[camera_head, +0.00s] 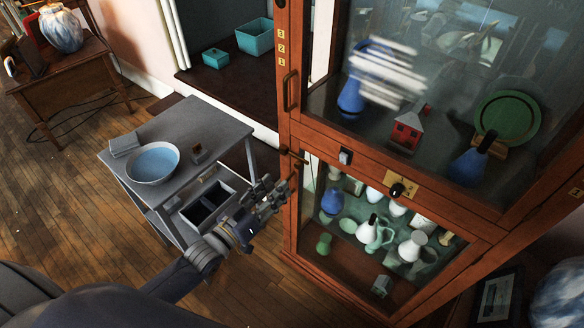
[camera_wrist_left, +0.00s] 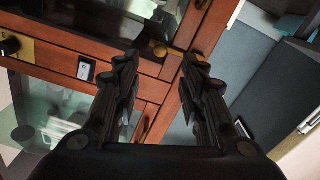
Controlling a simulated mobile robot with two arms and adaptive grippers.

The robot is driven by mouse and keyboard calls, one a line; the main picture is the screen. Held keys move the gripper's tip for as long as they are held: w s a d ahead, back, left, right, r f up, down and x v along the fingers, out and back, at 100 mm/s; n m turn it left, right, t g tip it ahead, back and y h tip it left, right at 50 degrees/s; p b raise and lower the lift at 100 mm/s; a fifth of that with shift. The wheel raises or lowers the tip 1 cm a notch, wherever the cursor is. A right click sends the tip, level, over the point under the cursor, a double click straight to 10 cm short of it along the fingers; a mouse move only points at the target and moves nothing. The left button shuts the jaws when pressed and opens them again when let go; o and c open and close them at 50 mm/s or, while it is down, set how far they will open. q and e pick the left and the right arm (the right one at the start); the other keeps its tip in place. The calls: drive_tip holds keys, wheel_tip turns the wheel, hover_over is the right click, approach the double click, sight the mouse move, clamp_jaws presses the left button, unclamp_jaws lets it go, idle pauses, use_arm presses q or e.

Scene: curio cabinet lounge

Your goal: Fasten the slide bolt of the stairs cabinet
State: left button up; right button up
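The wooden display cabinet (camera_head: 440,203) has a glazed upper door and a glazed lower section. A small brass slide bolt (camera_head: 291,155) sits on its left front edge, near the rail between the two; in the left wrist view its brass knob and bar (camera_wrist_left: 163,51) show just beyond the fingertips. Whether the bolt is fastened I cannot tell. My left gripper (camera_head: 283,186) is in front of the cabinet's left post, just below the bolt. In the left wrist view its fingers (camera_wrist_left: 160,68) are apart with nothing held between them. My right gripper is not in view.
A grey side table (camera_head: 190,122) with a blue bowl (camera_head: 153,162) and an open drawer (camera_head: 212,199) stands left of the cabinet, close to my left arm. The cabinet's rail carries a white switch (camera_head: 345,157) and a black knob (camera_head: 397,190). Wooden floor lies open at left.

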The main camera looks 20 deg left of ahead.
sight(296, 167)
use_arm(q)
drive_tip(key=x, duration=0.8)
drive_tip(key=shift+w+f, duration=0.15)
drive_tip(key=shift+w, duration=0.05)
drive_tip(key=shift+c, duration=0.5)
clamp_jaws()
